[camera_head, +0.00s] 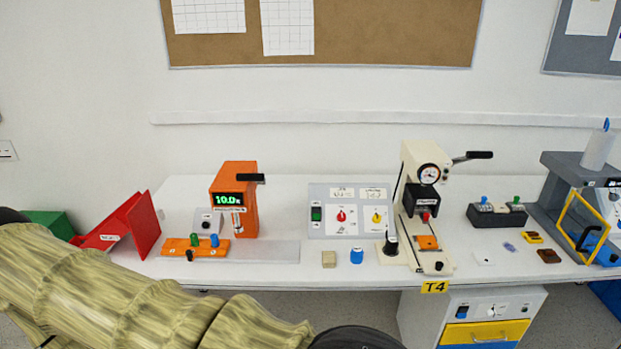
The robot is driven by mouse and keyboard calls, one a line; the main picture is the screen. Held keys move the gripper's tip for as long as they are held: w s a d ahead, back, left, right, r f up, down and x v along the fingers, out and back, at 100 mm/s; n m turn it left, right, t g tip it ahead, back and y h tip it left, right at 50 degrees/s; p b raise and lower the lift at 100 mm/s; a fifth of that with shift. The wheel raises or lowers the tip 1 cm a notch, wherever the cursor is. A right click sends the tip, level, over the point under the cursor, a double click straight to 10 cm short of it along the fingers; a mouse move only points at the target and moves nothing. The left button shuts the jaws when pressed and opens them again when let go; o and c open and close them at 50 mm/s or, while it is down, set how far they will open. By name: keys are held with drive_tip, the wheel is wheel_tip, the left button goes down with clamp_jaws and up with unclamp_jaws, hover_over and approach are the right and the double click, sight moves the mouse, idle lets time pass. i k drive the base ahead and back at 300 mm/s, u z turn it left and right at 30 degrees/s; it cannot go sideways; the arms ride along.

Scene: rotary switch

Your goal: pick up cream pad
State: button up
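A small cream-beige block (329,259), which looks like the cream pad, sits near the front edge of the white table, in front of the grey switch panel. It stands just left of a blue knob-like piece (356,256), with a small gap between them. A flat white piece (483,258) lies farther right. My arm in its olive cover reaches in from the left along the bottom. A dark rounded part of it shows at the bottom edge; my gripper's fingers are not in view.
The white table (300,180) carries an orange machine (235,195) at left and a cream press (425,210) right of the block. A red angled stand (125,228) is at far left. A grey machine with a yellow frame (580,205) is at far right.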

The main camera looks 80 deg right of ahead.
sight(329, 257)
drive_tip(key=i, duration=1.6)
drive_tip(key=z, duration=2.8)
